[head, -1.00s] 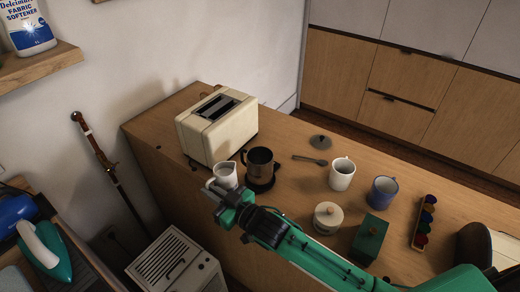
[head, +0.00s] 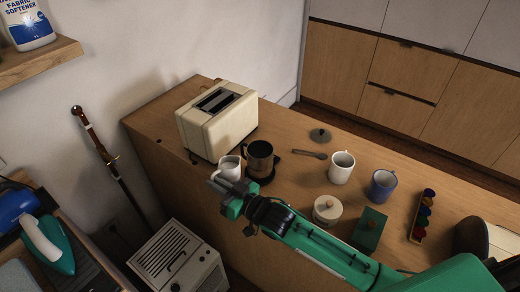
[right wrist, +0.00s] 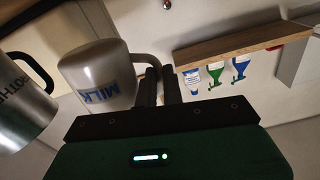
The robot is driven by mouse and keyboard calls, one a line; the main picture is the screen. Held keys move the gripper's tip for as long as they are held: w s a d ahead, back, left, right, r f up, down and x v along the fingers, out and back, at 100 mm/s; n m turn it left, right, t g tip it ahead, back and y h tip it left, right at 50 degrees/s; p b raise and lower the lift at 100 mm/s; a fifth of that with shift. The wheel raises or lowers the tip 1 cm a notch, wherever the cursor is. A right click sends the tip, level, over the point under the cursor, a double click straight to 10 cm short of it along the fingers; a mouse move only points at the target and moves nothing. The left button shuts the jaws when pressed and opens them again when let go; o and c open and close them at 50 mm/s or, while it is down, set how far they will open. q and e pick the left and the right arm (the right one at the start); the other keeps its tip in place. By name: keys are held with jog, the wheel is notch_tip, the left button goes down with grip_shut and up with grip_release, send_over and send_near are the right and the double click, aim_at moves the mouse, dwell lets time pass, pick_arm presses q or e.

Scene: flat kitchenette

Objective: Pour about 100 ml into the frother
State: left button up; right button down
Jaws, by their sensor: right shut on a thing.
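The frother (head: 259,160) is a dark metal jug with a handle, upright on a black base on the counter in front of the toaster. It shows partly, cut off at the left edge of the right wrist view (right wrist: 22,105). A white milk jug (head: 230,167), marked MILK in the right wrist view (right wrist: 93,72), is just left of the frother. My right gripper (head: 219,183) is shut on the milk jug's handle. I cannot tell how far the jug is tilted, nor see any stream or the liquid level. My left gripper is not in view.
A cream toaster (head: 217,119) stands behind the jugs. To the right are a dark lid (head: 320,135), a spoon (head: 310,154), a white mug (head: 341,168), a blue mug (head: 382,186), a lidded pot (head: 327,210), a green box (head: 369,229) and a capsule rack (head: 422,216).

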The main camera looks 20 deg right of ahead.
aim_at(222, 176)
jog(key=d+r+m, duration=0.1)
jog(key=w+r+m, duration=0.1)
jog(key=shift+d+r+m+t, duration=0.2)
jog(key=shift+d+m+t, duration=0.1)
jog(key=shift+d, duration=0.05)
jog(key=shift+w+d+r+m+t+b, duration=0.2)
jog(key=shift+w+d+r+m, duration=0.1)
jog(key=shift+d+r+m, duration=0.4)
jog(key=shift+w+d+r+m+t+b, duration=0.2)
jog(key=shift+d+r+m, duration=0.25)
jog(key=shift+m, duration=0.35)
jog(key=shift+w+d+r+m, duration=0.2)
jog(key=shift+d+r+m, duration=0.05)
jog(key=shift+m, duration=0.05)
jog(key=shift+r, duration=0.1)
jog(key=shift+w+d+r+m, duration=0.15)
jog(key=shift+d+r+m, duration=0.1)
jog(key=shift+r+m, duration=0.25)
jog(key=shift+w+d+r+m, duration=0.1)
jog(key=shift+d+r+m, duration=0.15)
jog(key=shift+m, duration=0.45)
jog(key=shift+w+d+r+m+t, duration=0.15)
jog(key=shift+d+r+m+t, duration=0.2)
jog(key=shift+r+m, duration=0.4)
jog(key=shift+w+d+r+m+t+h+p, duration=0.15)
jog(key=shift+w+d+r+m+t+p, duration=0.2)
jog(key=shift+m, duration=0.65)
jog(key=shift+w+d+r+m+t+h, duration=0.15)
jog(key=shift+d+r+m, duration=0.25)
jog(key=shift+m, duration=0.55)
